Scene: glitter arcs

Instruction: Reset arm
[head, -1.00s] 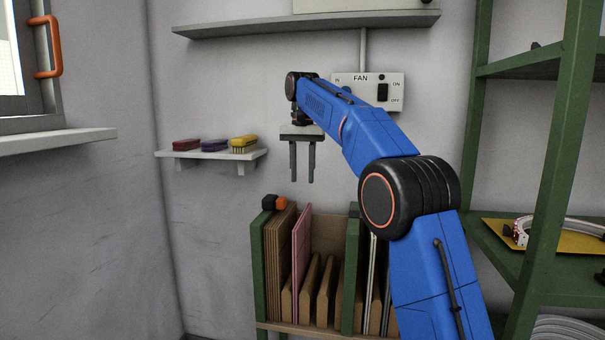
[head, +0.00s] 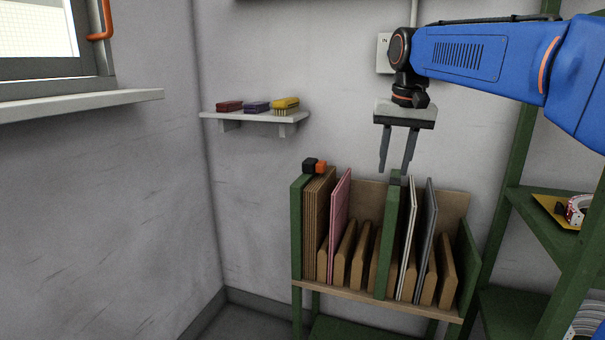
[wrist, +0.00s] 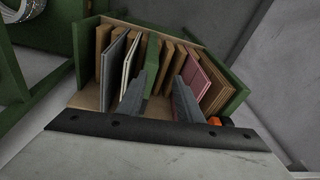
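My gripper (head: 397,150) points down above the green rack of upright boards. Its two fingers are apart with nothing between them. In the wrist view, my gripper (wrist: 158,95) shows its open fingers over the middle of the rack, on either side of the green divider's line of sight. My blue arm reaches in from the right of the head view.
The green rack (head: 296,235) holds brown, pink, white and grey boards. A black-and-orange item (head: 314,166) sits on its left top. A wall shelf (head: 250,117) bears several brushes, including a yellow one (head: 286,105). Green shelving (head: 528,225) stands at the right. Floor at left is clear.

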